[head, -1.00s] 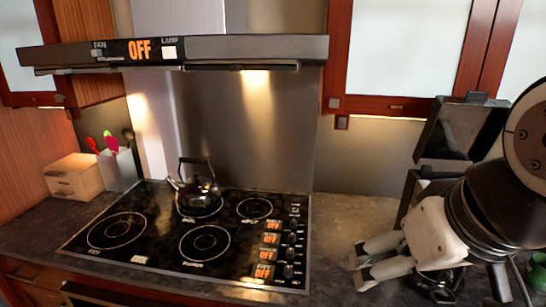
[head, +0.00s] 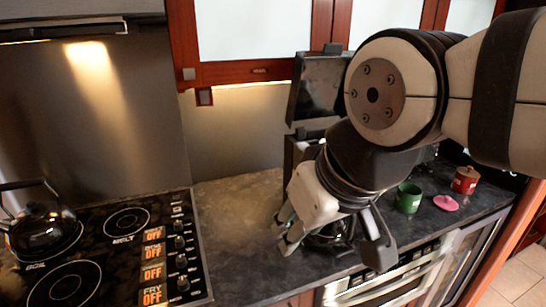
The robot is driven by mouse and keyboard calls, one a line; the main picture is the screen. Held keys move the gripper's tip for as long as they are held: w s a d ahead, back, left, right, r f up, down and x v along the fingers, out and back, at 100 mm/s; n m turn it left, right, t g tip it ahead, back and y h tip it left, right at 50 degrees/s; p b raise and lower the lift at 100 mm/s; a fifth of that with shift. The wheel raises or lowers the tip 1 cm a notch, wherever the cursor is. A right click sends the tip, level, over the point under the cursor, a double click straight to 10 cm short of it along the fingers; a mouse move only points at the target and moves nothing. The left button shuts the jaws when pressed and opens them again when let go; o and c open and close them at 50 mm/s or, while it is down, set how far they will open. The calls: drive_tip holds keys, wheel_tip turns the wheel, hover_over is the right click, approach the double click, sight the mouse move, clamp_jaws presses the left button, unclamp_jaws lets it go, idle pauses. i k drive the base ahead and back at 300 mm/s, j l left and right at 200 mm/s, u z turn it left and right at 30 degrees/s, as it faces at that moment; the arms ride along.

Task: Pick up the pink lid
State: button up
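The pink lid (head: 446,202) lies flat on the dark counter at the right of the head view. It is beside a green mug (head: 408,197) and in front of a red canister (head: 465,180). My gripper (head: 284,238) is well to the left of the lid, over the counter in front of the coffee maker. My arm hangs across the middle and upper right of the view. Nothing covers the lid.
The black coffee maker (head: 317,85) stands behind my gripper, partly hidden, with its carafe (head: 332,238) close by my gripper. The stove (head: 95,250) with a kettle (head: 40,226) is at the left. Bare counter (head: 232,215) lies between stove and coffee maker.

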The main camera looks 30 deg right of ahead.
sight(446, 202)
drive_tip(key=z, duration=1.85)
